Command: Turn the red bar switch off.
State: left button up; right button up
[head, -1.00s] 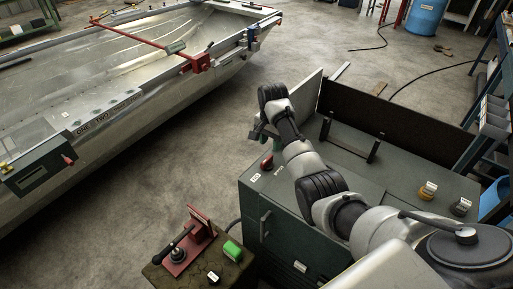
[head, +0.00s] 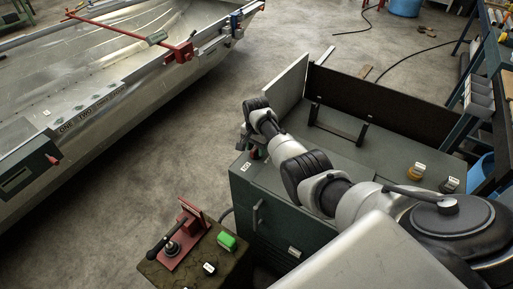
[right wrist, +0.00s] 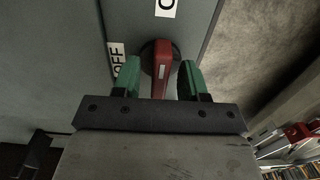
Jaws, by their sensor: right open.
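The red bar switch (right wrist: 162,68) shows in the right wrist view on a dark round base on the grey-green cabinet top. A label reading OFF (right wrist: 117,62) is left of it, and a second label (right wrist: 166,8) above it is cut off by the frame. My right gripper (right wrist: 158,66) is open, its green fingers on either side of the bar, with a small gap showing on each side. In the head view, my right gripper (head: 246,139) is low over the cabinet's left corner, and the switch is mostly hidden there. My left gripper is not in view.
The cabinet (head: 375,165) has upright panels at the back and a black bracket (head: 337,128) on top. A small stand (head: 185,268) with a red lever device (head: 180,235) and green button (head: 227,241) is in front. A metal boat hull (head: 110,75) lies left, with open floor between.

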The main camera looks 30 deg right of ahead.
jog(key=shift+c, duration=0.4)
grip_shut()
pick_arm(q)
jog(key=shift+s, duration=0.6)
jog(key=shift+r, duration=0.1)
pick_arm(e)
jog(key=shift+n, duration=0.4)
jog(key=n+p, duration=0.1)
jog(key=n, duration=0.6)
jog(key=shift+p, duration=0.4)
jog(key=n, duration=0.5)
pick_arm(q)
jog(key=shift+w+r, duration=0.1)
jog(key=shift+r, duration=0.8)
pick_arm(e)
jog(key=n, duration=0.5)
jog(key=shift+n, duration=0.3)
